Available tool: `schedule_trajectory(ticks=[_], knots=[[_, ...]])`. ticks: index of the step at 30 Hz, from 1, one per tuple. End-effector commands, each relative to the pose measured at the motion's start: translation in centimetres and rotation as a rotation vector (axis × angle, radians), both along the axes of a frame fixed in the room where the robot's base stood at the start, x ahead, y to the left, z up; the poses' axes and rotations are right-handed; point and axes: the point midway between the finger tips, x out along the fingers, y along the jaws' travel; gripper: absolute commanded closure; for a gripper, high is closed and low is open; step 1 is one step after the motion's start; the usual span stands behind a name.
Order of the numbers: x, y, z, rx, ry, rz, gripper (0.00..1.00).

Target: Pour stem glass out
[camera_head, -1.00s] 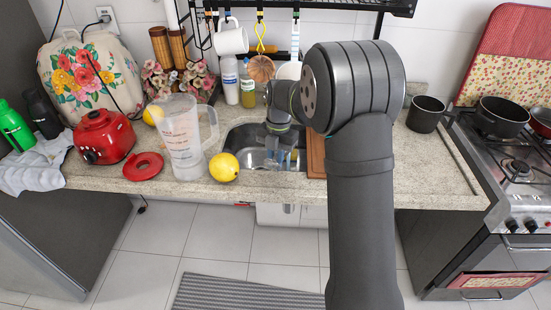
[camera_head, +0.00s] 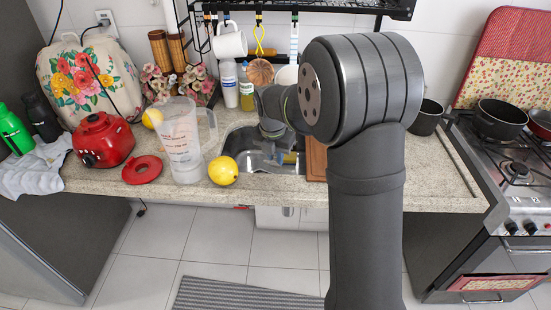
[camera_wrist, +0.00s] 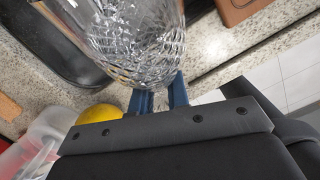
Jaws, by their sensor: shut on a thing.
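The stem glass (camera_wrist: 135,40) is clear with a cut, faceted bowl. It fills the top middle of the wrist view, with its upper part cut off by the frame edge. My gripper (camera_wrist: 160,92) has two blue fingers shut on the glass at the lower end of the bowl. I cannot tell whether liquid is inside. In the head view my gripper (camera_head: 286,158) is small and low over the sink (camera_head: 243,148), partly hidden by my own arm. The glass is too small to make out clearly there. The sink also shows as a dark basin in the wrist view (camera_wrist: 62,52).
A yellow lemon (camera_head: 223,170) and a clear blender jug (camera_head: 182,140) stand left of the sink. A wooden board (camera_head: 316,160) lies at its right. Bottles (camera_head: 229,84) stand behind, under a black hanging rack (camera_head: 330,6). A dark pot (camera_head: 426,116) is further right.

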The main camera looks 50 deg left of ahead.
Motion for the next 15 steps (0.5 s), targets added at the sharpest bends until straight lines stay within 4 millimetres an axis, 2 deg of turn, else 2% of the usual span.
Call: schedule_trajectory(ticks=[4,15], knots=[[0.00,-0.01,0.13,0.024,-0.054,0.001,1.00],[-0.04,0.03,0.02,0.031,-0.065,0.000,1.00]])
